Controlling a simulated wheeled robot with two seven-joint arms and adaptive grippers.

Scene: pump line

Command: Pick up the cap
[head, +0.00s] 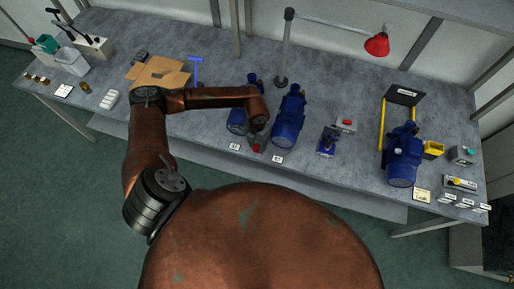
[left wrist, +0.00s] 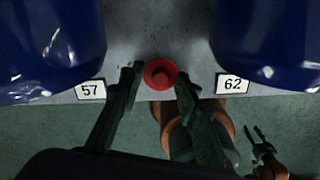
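The red cap (left wrist: 160,73) is round with a raised middle and lies near the table's front edge, between the number cards 57 and 62. It also shows in the head view (head: 256,149), partly hidden under my left gripper (head: 257,137). In the left wrist view my left gripper (left wrist: 159,75) has one dark finger on each side of the cap. The fingers stand apart with a narrow gap to it; firm contact does not show. My right gripper (left wrist: 255,139) shows small at the lower right of the left wrist view, its fingers apart and empty.
Two blue pumps (head: 289,117) (head: 238,121) stand just behind the cap. Card 57 (left wrist: 90,90) and card 62 (left wrist: 233,84) flank it. A small blue vise-like device (head: 327,141) and another blue pump (head: 403,155) stand to the right. A cardboard box (head: 160,72) lies left.

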